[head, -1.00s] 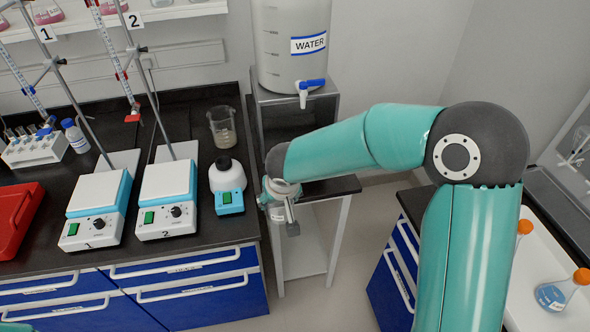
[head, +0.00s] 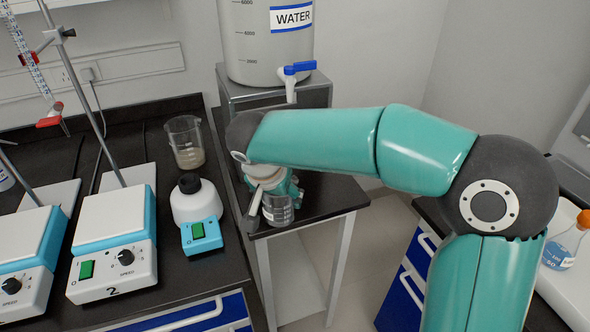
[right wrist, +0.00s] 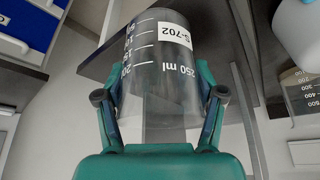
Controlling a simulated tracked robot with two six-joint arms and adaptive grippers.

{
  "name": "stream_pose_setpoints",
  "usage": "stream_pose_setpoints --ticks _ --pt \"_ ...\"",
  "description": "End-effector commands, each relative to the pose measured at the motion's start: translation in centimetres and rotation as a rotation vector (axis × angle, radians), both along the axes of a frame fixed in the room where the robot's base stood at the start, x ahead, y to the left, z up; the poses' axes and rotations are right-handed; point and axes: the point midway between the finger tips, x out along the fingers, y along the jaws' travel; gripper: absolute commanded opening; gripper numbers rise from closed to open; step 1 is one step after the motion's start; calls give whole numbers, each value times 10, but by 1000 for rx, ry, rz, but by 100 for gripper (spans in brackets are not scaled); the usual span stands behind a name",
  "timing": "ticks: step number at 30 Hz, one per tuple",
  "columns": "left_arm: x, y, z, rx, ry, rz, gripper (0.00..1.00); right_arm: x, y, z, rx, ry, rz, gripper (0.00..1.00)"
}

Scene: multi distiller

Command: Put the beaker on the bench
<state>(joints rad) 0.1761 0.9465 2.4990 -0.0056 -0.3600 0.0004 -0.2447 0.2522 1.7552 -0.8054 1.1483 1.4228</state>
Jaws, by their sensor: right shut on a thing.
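A small clear beaker with printed marks (head: 278,211) is in my right gripper (head: 283,190), near the front edge of the small black-topped side table. In the right wrist view the beaker (right wrist: 160,65) sits between the fingers (right wrist: 163,105), with a "250 ml" mark and an "S-702" label upside down. The gripper is shut on its sides. I cannot tell whether its base touches the table. The black bench (head: 232,262) lies to the left. My left gripper is not in view.
Another beaker (head: 185,143) with pale contents stands on the bench behind a white and blue device (head: 200,225). Hotplate 2 (head: 113,255) stands further left.

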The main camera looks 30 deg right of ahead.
Motion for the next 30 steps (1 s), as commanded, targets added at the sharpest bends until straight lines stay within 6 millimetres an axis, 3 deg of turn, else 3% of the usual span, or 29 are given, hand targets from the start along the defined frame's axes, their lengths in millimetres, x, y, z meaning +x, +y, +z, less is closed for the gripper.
stream_pose_setpoints --ticks 9,15,22,30 --pt "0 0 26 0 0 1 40 61 -59 2 -2 2 15 12" --pt "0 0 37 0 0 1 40 89 -88 1 -1 1 20 12" --pt "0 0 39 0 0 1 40 96 -97 -5 -2 2 25 12" --pt "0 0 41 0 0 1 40 96 -97 -35 -1 1 26 12"
